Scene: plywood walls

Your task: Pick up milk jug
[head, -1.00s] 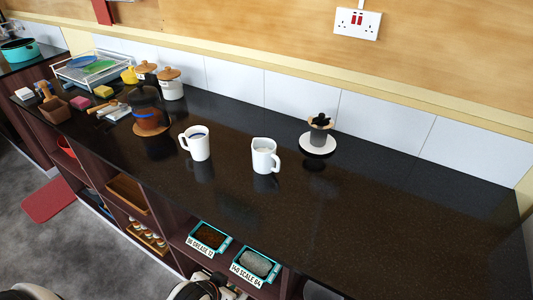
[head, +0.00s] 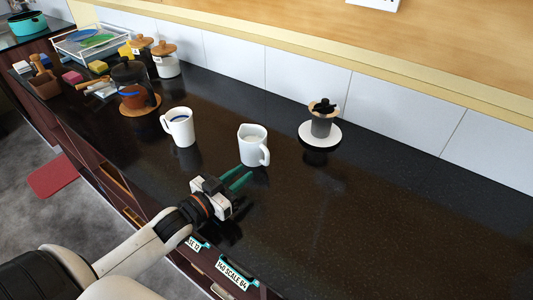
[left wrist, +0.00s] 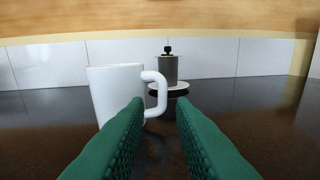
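The white milk jug (head: 252,146) stands upright on the dark counter, its handle on the right side and a pale liquid inside. In the left wrist view the jug (left wrist: 115,92) is ahead and left of centre, and its handle shows above and between the finger tips. My left gripper (head: 238,175) is open and empty, its two green fingers pointing at the jug from the near side. In the left wrist view the fingers (left wrist: 160,108) have clear space between them. A gap to the handle seems to remain. My right gripper is not in view.
A white mug (head: 178,128) stands left of the jug. A grey grinder-like item (head: 321,124) is on a white round plate (head: 334,141) behind to the right. A dark coffee pot (head: 133,95) and jars are at the far left. The right counter is clear.

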